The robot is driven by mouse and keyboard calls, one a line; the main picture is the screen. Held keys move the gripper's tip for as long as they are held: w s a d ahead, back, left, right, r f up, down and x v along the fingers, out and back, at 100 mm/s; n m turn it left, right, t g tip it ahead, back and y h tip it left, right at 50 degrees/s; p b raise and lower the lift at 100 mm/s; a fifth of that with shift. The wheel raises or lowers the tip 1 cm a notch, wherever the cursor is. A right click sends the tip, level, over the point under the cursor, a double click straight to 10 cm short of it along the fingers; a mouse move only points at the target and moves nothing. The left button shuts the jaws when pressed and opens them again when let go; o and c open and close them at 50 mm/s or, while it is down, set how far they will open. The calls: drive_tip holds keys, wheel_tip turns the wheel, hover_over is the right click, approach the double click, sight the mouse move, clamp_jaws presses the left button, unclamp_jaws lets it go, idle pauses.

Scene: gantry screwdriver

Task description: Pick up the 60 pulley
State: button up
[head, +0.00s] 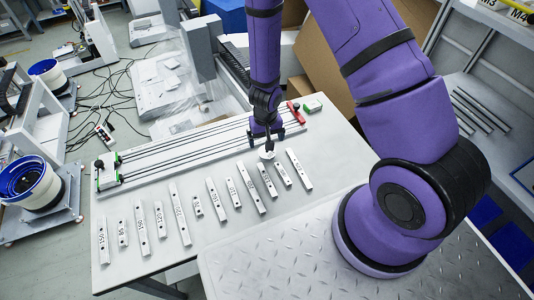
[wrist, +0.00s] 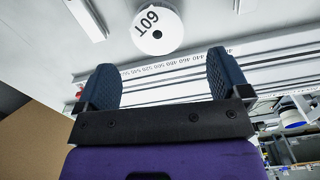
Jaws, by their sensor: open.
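The 60 pulley (wrist: 157,32) is a white disc with a dark centre hole and a "60T" mark that reads upside down in the wrist view. In the head view the pulley (head: 267,155) lies on the white table among the bars, just in front of the rail frame. My gripper (wrist: 158,68) is open, with two dark blue fingers set wide apart and nothing between them. The pulley shows beyond the fingertips, roughly centred between them and apart from them. In the head view my gripper (head: 266,134) is above the table, close behind the pulley.
Several numbered white bars (head: 181,214) lie in a row on the table, some close to the pulley. A long rail frame (head: 190,150) with a red end block (head: 296,112) runs behind them. Cardboard boxes (head: 325,70) stand behind the table.

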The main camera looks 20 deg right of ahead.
sight(267, 154)
drive_tip(key=shift+s+f, duration=0.1)
drive_tip(key=shift+f, duration=3.1)
drive_tip(key=shift+d, duration=0.1)
drive_tip(key=c, duration=1.1)
drive_tip(key=shift+c, duration=0.2)
drive_tip(key=shift+r, duration=0.2)
drive_tip(key=shift+r, duration=1.6)
drive_tip(key=shift+s, duration=0.1)
